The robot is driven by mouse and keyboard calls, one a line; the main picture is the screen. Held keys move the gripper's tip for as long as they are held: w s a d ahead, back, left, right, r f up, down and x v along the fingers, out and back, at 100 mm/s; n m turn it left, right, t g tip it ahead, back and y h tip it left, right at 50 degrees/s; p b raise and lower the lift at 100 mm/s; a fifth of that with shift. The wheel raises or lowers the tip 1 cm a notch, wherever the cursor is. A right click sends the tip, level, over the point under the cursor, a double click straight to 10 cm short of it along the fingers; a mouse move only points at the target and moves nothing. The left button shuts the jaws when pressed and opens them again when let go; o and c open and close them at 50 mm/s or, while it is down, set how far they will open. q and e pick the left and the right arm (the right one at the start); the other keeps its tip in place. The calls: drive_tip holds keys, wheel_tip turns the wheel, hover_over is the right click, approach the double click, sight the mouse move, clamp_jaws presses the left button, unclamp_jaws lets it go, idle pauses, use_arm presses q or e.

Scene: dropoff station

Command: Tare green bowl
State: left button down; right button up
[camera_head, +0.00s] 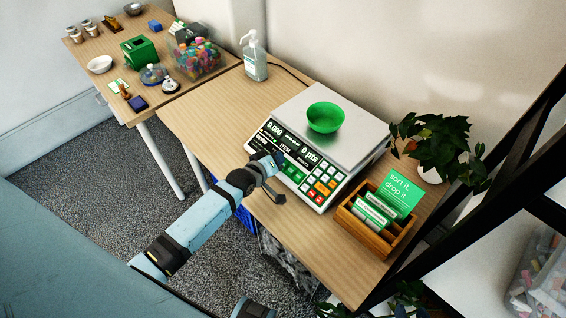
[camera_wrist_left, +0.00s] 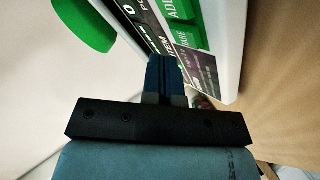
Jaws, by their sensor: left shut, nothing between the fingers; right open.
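The green bowl (camera_head: 325,118) sits upright on the silver pan of the scale (camera_head: 297,112). The bowl also shows in the left wrist view (camera_wrist_left: 88,22). The scale's display reads 0.000 and 0 pts. My left gripper (camera_head: 279,158) is shut and empty at the front panel, left of the keypad. In the left wrist view, its closed blue fingertips (camera_wrist_left: 165,60) are close to the green TARE button (camera_wrist_left: 186,41); I cannot tell whether they touch it. Part of the button row is hidden by the gripper.
A wooden card box (camera_head: 378,228) stands right of the scale, with a potted plant (camera_head: 437,145) behind it. A sanitizer bottle (camera_head: 254,58) stands at the back. A second table at left holds a green box (camera_head: 139,52) and a tub of colored items (camera_head: 196,60).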

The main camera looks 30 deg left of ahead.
use_arm(q)
drive_tip(key=r+p, duration=0.1)
drive_tip(key=s+r+p, duration=0.1)
drive_tip(key=r+p, duration=0.1)
drive_tip(key=s+r+p, duration=0.1)
drive_tip(key=shift+a+r+p, duration=0.25)
drive_tip(key=shift+a+p, duration=0.05)
drive_tip(key=shift+p, duration=0.1)
drive_tip(key=shift+w, duration=0.1)
idle(0.4)
drive_tip(key=s+d+m+g+p, duration=0.1)
drive_tip(key=s+d+m, duration=0.1)
drive_tip(key=s, duration=0.5)
drive_tip(key=s+d+r+m+p, duration=0.1)
drive_tip(key=s+d+m, duration=0.2)
drive_tip(key=s+m, duration=0.2)
drive_tip(key=s+d+m+g+p, duration=0.1)
drive_tip(key=s+d+m, duration=0.2)
drive_tip(key=s, duration=0.8)
drive_tip(key=shift+d+r+m+g+h, duration=0.3)
drive_tip(key=shift+m+h, duration=0.1)
drive_tip(key=shift+m, duration=0.1)
